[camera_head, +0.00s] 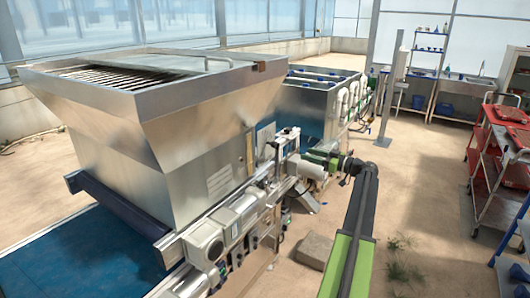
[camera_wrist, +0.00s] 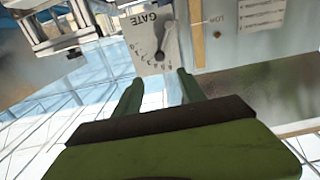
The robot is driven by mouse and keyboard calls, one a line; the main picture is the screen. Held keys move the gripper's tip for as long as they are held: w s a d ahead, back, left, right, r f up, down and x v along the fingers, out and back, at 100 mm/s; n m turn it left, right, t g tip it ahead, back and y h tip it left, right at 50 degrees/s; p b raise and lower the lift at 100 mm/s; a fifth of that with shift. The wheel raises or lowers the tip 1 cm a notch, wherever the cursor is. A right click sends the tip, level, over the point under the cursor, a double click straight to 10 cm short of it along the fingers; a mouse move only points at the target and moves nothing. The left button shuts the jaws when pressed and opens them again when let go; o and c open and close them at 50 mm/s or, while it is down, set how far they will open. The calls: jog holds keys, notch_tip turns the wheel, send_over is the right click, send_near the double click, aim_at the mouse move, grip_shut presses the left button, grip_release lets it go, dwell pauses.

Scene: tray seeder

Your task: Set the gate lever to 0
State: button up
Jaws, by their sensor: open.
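In the wrist view, a pale plate marked GATE (camera_wrist: 143,33) carries a curved scale with small marks. A dark gate lever (camera_wrist: 160,50) sits on this plate. The figure it points at is too small to read. My gripper (camera_wrist: 159,80) is open and empty, its two green fingers pointing at the plate. The lever shows beyond the gap between the fingertips, apart from them as far as I can tell. In the head view, my gripper (camera_head: 312,159) reaches left toward the side of the metal seeder hopper (camera_head: 190,125); the lever cannot be made out there.
A yellowish strip (camera_wrist: 197,35) and a printed label (camera_wrist: 262,14) are beside the plate. Motors and rails (camera_head: 240,215) line the machine below my gripper. A metal tank (camera_head: 308,105) stands behind. A red cart (camera_head: 492,150) is at right, with open floor between.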

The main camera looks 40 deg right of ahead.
aim_at(274, 145)
jog(key=x, duration=1.7)
jog(key=shift+w+f, duration=0.2)
jog(key=shift+w, duration=0.15)
jog(key=shift+c, duration=0.3)
grip_shut()
